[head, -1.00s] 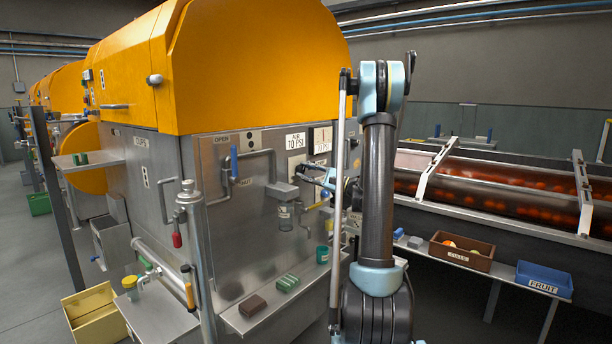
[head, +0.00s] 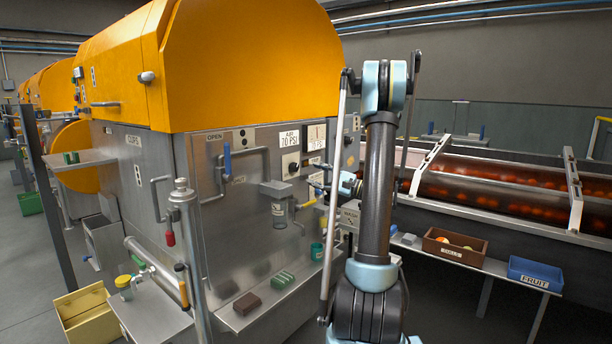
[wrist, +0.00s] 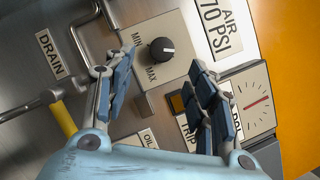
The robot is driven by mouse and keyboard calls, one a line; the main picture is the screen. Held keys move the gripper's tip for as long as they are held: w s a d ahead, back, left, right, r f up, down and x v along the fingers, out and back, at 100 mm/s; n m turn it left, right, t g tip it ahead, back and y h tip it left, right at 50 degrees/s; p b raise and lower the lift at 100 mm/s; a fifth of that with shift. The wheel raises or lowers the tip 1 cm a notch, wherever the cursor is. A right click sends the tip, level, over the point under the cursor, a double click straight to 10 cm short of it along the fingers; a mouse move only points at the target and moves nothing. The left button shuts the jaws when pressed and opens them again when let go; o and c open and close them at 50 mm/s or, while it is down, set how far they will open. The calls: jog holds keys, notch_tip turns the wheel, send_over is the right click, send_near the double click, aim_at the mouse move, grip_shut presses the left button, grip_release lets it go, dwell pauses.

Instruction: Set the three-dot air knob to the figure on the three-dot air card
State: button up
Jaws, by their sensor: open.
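The air knob (wrist: 162,50) is dark and round with a pale pointer mark, on a grey plate lettered MIN and MAX. In the head view the knob (head: 291,164) sits under the white card (head: 289,139), which reads AIR 70 PSI. The card (wrist: 222,34) also shows in the wrist view, right of the knob. I cannot make out three dots on either. My gripper (wrist: 162,63) is open and empty, its fingers either side of the knob in the wrist picture but apart from it. In the head view my gripper (head: 318,188) is right of and below the knob.
A dial gauge (wrist: 250,102) with a red needle is right of my fingers, beside a TRIP label. A DRAIN label (wrist: 50,56) and yellow handle (wrist: 60,118) are at left. In the head view a jar (head: 279,214) hangs under a bracket. A shelf (head: 237,322) juts below.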

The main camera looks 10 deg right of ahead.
jog(key=v, duration=0.4)
jog(key=shift+s+d, duration=0.1)
jog(key=shift+d, duration=0.1)
jog(key=m+t+h, duration=0.4)
jog(key=m+h, duration=0.2)
jog(key=m, duration=0.8)
send_near(297, 168)
jog(key=x, duration=0.9)
jog(key=shift+a, duration=0.2)
dwell(0.4)
jog(key=c, duration=1.1)
